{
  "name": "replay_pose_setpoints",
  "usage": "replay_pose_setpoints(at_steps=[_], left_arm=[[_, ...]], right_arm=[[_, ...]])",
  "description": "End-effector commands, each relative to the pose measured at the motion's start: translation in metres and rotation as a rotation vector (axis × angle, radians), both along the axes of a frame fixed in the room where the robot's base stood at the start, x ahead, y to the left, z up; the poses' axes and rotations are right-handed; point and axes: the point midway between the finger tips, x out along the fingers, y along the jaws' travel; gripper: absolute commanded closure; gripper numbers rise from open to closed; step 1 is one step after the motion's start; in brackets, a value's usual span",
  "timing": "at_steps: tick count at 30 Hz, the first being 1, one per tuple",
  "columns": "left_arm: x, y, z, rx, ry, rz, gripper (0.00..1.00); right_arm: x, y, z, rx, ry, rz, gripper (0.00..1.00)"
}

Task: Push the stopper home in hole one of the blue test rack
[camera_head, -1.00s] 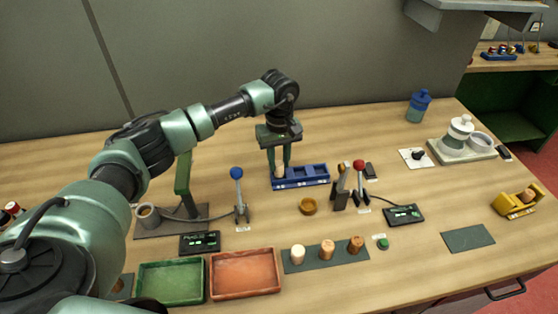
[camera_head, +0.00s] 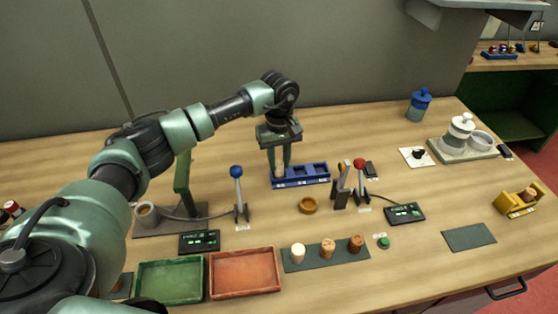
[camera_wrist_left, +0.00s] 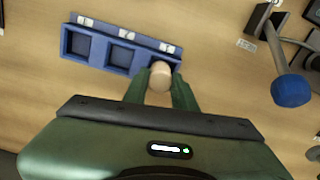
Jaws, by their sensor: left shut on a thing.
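The blue test rack (camera_head: 318,181) lies on the table below my left gripper (camera_head: 280,168). The gripper points down over the rack's left end and is shut on a pale stopper (camera_head: 279,172). In the left wrist view the stopper (camera_wrist_left: 160,76) sits between the green fingers (camera_wrist_left: 160,92) at the rack's right-end hole. The rack's other two holes (camera_wrist_left: 121,57) look empty there. The fingers hide part of the stopper's hole, so I cannot tell how deep the stopper sits. My right gripper is not in view.
A blue-knobbed lever (camera_head: 238,190) stands left of the rack and a red-knobbed lever (camera_head: 359,180) right of it. Several stoppers stand on a dark mat (camera_head: 312,264), beside green and orange trays (camera_head: 245,272).

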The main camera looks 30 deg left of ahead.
Motion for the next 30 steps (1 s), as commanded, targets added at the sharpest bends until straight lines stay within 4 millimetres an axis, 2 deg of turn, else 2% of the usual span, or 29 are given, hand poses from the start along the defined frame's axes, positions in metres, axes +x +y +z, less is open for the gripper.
replay_pose_setpoints(at_steps=[18,19,21,30], left_arm=[[0.0002,0.0002,-0.0099,0.000,0.000,0.001,1.00],[0.0002,0.0002,-0.0092,-0.001,-0.001,0.001,0.68],[0.0002,0.0002,-0.0089,-0.001,-0.001,0.001,0.49],[0.0001,0.0001,-0.0088,0.000,0.000,0.001,0.48]], right_arm=[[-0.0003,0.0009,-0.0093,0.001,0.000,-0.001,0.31],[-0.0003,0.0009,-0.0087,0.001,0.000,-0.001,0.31],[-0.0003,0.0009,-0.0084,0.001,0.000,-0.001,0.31],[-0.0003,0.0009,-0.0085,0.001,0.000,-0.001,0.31]])
